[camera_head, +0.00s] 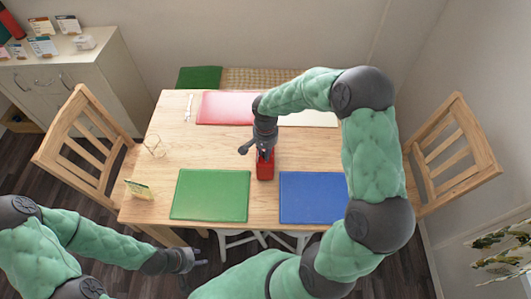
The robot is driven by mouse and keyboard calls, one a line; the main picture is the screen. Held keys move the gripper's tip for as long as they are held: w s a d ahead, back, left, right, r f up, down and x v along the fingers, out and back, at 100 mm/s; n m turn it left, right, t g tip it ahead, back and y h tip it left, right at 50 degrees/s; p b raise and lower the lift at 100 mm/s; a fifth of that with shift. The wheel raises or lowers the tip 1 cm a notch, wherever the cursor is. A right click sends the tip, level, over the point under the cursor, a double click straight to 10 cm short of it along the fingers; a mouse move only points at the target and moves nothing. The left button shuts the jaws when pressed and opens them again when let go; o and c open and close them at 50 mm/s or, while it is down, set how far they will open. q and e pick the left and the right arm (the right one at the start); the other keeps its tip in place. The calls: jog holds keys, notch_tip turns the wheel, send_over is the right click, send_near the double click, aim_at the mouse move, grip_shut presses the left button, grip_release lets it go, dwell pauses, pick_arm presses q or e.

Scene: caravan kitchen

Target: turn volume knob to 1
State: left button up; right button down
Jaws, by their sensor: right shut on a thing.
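A red box-like device (265,168) stands on the wooden table between the green and blue mats. My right gripper (257,151) reaches down from above at its far end and is shut on part of it. The volume knob cannot be made out; it is too small or hidden by the gripper. My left gripper (194,270) is low at the front, off the near edge of the table. Its fingers look spread and empty.
The table (160,200) bears a green mat (210,195), a blue mat (315,197), a red mat (222,107) and a pale mat (318,119). A glass (154,146) and a small card holder (138,188) stand at the left. Chairs flank the table at left (85,145) and right (452,155).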

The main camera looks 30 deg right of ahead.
jog(key=m+b, duration=0.2)
jog(key=m, duration=0.2)
jog(key=shift+f+m+b, duration=0.1)
jog(key=shift+m+b, duration=0.2)
jog(key=m+b, duration=0.2)
jog(key=m, duration=0.3)
jog(key=shift+m, duration=0.3)
jog(key=c, duration=1)
grip_release()
jog(key=shift+r, duration=0.2)
notch_tip(320, 180, up, 12)
